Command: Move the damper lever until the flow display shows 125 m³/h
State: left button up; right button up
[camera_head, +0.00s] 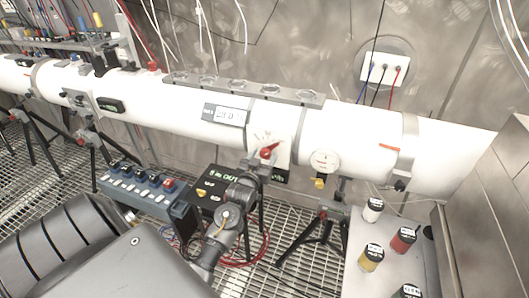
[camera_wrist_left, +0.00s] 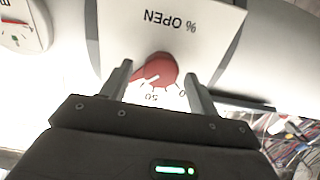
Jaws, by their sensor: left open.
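The red damper lever (camera_head: 268,151) sits on a white scale plate on the white pipe. In the left wrist view the lever (camera_wrist_left: 160,68) shows upside down with the "% OPEN" plate (camera_wrist_left: 205,22); its narrow end points lower left, past the 50 mark on the side away from 0. My left gripper (camera_head: 262,160) is open at the lever. In the wrist view its fingers (camera_wrist_left: 159,76) stand on either side of the lever, with gaps. A label-like display (camera_head: 226,114) is on the pipe left of the lever; its digits are too small to read surely. My right gripper is out of view.
A round gauge (camera_head: 324,161) is right of the lever. A dark box with green text (camera_head: 212,185) and a blue-grey switch box (camera_head: 147,190) stand below the pipe. Tripods and cables crowd the grating.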

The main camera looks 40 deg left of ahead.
pick_arm(q)
jog(key=shift+w+a, duration=0.25)
jog(key=shift+w, duration=0.45)
jog(key=c, duration=1)
jog(key=shift+o, duration=0.2)
jog(key=shift+n, duration=0.4)
jog(key=shift+n+p, duration=0.3)
jog(key=n+p, duration=0.1)
jog(key=n, duration=0.2)
jog(key=n+p, duration=0.1)
jog(key=n, duration=0.4)
jog(key=shift+a, duration=0.15)
jog(key=shift+n, duration=0.3)
